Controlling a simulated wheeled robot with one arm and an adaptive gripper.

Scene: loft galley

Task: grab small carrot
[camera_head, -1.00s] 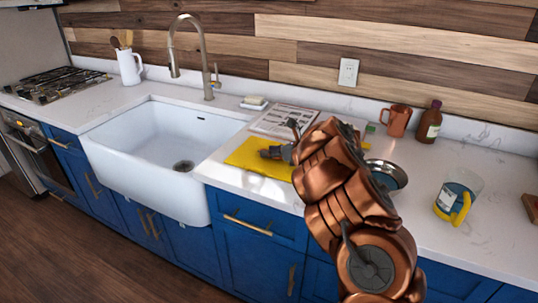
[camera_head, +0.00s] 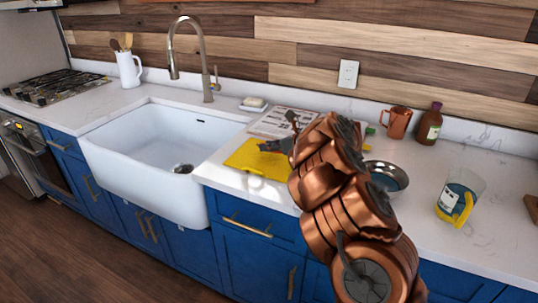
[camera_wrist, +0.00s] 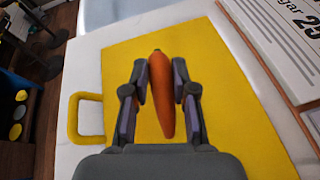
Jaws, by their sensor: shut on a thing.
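The small carrot (camera_wrist: 161,95) is orange, with its narrow end toward my gripper in the wrist view. My gripper (camera_wrist: 160,75) has one finger on each side of the carrot and is shut on it. The carrot is over the yellow cutting board (camera_wrist: 225,100); a gap beneath it is hard to judge. In the head view my gripper (camera_head: 274,146) is above the far part of the cutting board (camera_head: 257,163), and the carrot is hidden there.
A printed sheet (camera_head: 285,122) lies behind the board. A metal bowl (camera_head: 387,177), copper mug (camera_head: 397,121), brown bottle (camera_head: 428,124) and measuring jug (camera_head: 460,194) stand to the right. The white sink (camera_head: 165,150) is to the left.

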